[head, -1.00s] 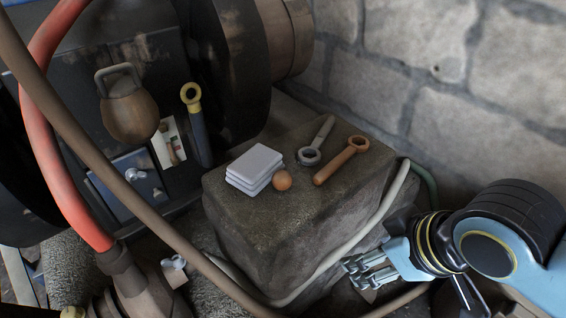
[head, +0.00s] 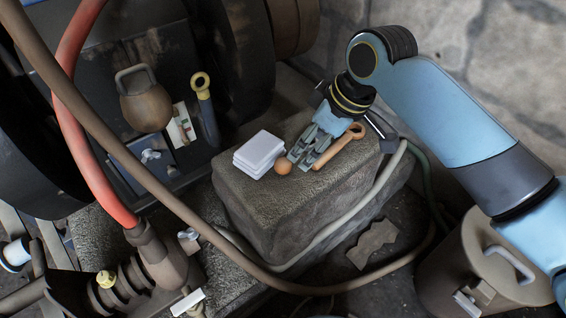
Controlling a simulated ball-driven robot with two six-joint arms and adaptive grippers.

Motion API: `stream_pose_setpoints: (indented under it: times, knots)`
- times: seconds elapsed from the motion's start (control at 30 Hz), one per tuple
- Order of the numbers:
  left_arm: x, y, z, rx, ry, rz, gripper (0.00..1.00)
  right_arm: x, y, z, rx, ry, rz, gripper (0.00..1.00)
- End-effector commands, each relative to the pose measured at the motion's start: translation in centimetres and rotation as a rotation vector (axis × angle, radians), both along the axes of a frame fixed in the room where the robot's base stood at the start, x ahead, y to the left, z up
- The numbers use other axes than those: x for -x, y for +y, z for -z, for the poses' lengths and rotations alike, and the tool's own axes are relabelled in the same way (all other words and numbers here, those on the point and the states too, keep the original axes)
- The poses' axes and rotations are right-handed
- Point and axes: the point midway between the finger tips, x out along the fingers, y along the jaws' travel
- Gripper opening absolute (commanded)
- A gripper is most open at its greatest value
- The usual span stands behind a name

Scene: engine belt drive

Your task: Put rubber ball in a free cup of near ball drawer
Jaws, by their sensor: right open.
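The small orange-brown rubber ball (head: 283,167) sits on top of the rough stone block (head: 262,215), close to the stacked pale slabs. My right gripper (head: 300,164) reaches down over the block from the upper right. It is open, with its fingertips just right of the ball; I cannot tell whether they touch it. The ball appears to rest on the block, not in the fingers. I cannot make out the near ball drawer or its cups. My left gripper is not in view.
A pale stack of slabs (head: 259,153) lies left of the ball. An orange wrench (head: 342,146) lies beside my right gripper. A brown hose (head: 150,180) crosses the left foreground. A lidded bin (head: 455,268) stands at lower right.

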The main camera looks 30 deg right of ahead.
Motion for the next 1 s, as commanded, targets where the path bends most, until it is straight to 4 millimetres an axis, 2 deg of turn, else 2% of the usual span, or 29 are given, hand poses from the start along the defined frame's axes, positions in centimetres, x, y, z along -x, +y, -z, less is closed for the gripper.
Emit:
stream_pose_setpoints:
  times: [0.03,0.1,0.23,0.53,0.87,1.0]
  knots:
    - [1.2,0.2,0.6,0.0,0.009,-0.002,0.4,-0.8,0.0,-0.1,-0.003,-0.007,-0.01,0.64]
    - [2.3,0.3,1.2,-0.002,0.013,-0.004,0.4,-1.6,0.0,-0.2,-0.009,-0.016,-0.024,0.64]
    - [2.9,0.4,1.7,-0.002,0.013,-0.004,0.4,-2.3,0.1,0.1,-0.013,-0.022,-0.034,0.64]
    - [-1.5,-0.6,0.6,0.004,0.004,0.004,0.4,-3.5,0.9,3.9,-0.014,-0.02,-0.033,0.64]
    - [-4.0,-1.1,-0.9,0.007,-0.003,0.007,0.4,-4.0,1.3,5.3,-0.014,-0.022,-0.034,0.64]
    - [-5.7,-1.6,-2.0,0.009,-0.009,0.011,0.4,-4.3,1.6,6.5,-0.014,-0.021,-0.034,0.64]
